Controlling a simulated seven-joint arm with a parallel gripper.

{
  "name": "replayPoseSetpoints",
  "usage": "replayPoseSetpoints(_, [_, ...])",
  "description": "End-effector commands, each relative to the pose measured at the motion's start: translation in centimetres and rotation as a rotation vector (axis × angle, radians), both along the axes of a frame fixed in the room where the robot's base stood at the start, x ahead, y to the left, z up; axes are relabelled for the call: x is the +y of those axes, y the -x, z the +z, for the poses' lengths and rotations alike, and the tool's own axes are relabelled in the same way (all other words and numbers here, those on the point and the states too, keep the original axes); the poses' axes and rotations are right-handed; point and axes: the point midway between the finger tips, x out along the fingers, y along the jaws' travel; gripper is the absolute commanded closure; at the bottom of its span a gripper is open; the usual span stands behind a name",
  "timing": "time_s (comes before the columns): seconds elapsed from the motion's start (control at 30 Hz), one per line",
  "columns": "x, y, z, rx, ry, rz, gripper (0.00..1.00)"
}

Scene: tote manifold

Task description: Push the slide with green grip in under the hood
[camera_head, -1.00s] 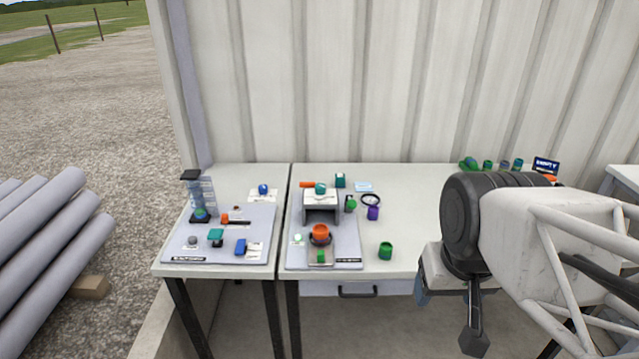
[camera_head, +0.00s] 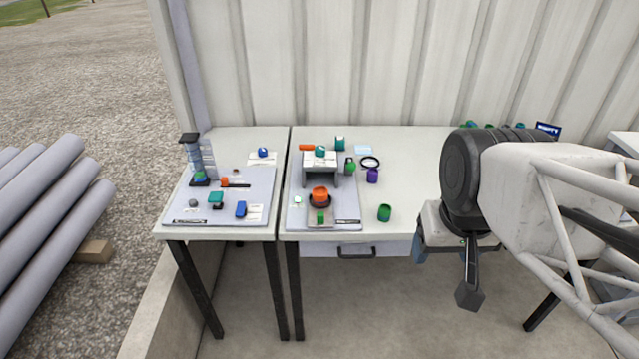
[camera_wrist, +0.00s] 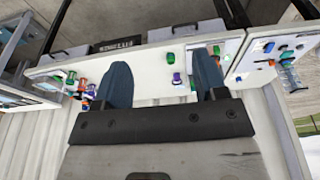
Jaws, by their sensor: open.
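The slide (camera_head: 329,224) is a small flat plate at the front of the middle grey board. Its green grip (camera_head: 320,217) stands at its near end. An orange cup-like piece (camera_head: 320,194) sits in a dark ring on the slide's far part. The grey hood (camera_head: 321,162) stands just behind, with its open side facing front; the slide sticks out in front of it. My gripper (camera_wrist: 162,72) is open and empty, its two blue-grey fingers spread in the wrist view. It is off to the right of the board and apart from the slide. Its fingers are mostly hidden in the head view.
Another board (camera_head: 247,184) with several small parts lies left. A corrugated wall (camera_head: 400,60) closes the back. The right front tabletop is clear.

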Motion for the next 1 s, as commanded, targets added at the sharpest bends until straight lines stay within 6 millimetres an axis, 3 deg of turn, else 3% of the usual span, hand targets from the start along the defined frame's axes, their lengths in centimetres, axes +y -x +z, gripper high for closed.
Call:
replayPoseSetpoints(0.27, [0.0,0.0,0.0,0.000,0.000,0.000,0.35])
replayPoseSetpoints(0.4, [0.0,0.0,0.0,0.000,0.004,0.003,0.51])
replayPoseSetpoints(0.57, [-0.4,-0.5,-0.3,0.006,0.045,0.034,0.51])
replayPoseSetpoints(0.77, [-1.7,-2.1,-1.3,0.026,0.183,0.144,0.51])
replayPoseSetpoints(1.0, [-3.5,-5.6,-2.7,0.054,0.436,0.365,0.51])
